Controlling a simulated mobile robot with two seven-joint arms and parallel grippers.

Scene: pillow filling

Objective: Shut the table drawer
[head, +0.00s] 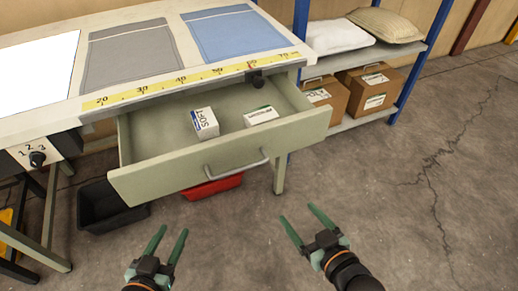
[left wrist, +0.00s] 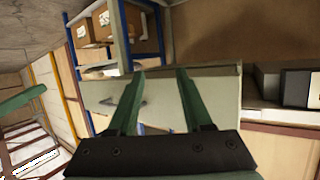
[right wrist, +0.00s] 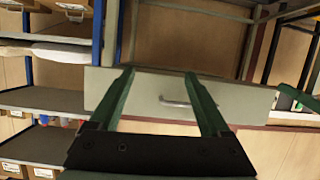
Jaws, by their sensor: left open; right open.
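The table drawer (head: 220,165) is pulled well out from under the table's front edge in the head view. It is pale green, with a grey bar handle (head: 237,165) on its front. Two small white boxes lie inside, one marked SOFT (head: 204,122) and one with green print (head: 261,116). My left gripper (head: 170,238) is open and empty, in front of and below the drawer's left part. My right gripper (head: 305,220) is open and empty, in front of the drawer's right end. The drawer front also shows between the fingers in the right wrist view (right wrist: 150,95). Neither gripper touches the drawer.
The table (head: 20,122) carries a grey cloth (head: 130,55), a blue cloth (head: 233,35) and a yellow ruler strip (head: 185,80). A black bin (head: 105,208) and a red bin (head: 213,187) sit below. A blue-framed shelf (head: 350,122) holds cartons and sacks. The floor at right is clear.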

